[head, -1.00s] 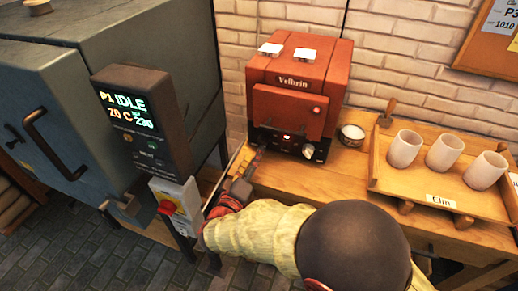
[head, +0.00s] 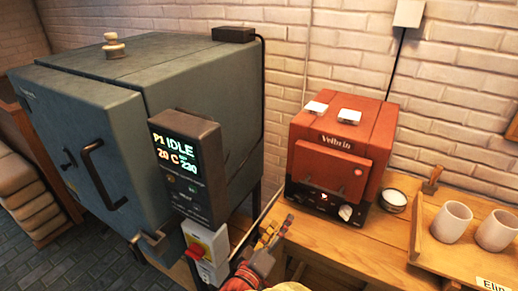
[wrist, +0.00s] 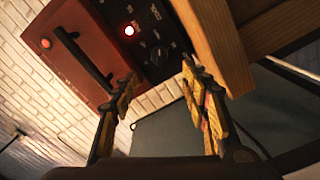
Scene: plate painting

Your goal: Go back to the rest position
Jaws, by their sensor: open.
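My gripper (head: 272,234) is at the lower middle of the head view, low in front of the wooden table's left end. Its two yellow-padded fingers are apart, with nothing between them. In the wrist view my gripper (wrist: 160,82) is also open and empty, below the front panel of the small red kiln (wrist: 85,45). In the head view the red kiln (head: 335,150) stands on the table behind and to the right of my gripper. Most of my arm is out of the head view.
A large grey kiln (head: 75,105) stands at the left, its display (head: 178,152) reading IDLE. A red button (head: 196,251) sits below it, close to my gripper. The wooden table (head: 375,240) holds a small bowl (head: 393,199) and a tray (head: 450,255) with white cups (head: 452,222).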

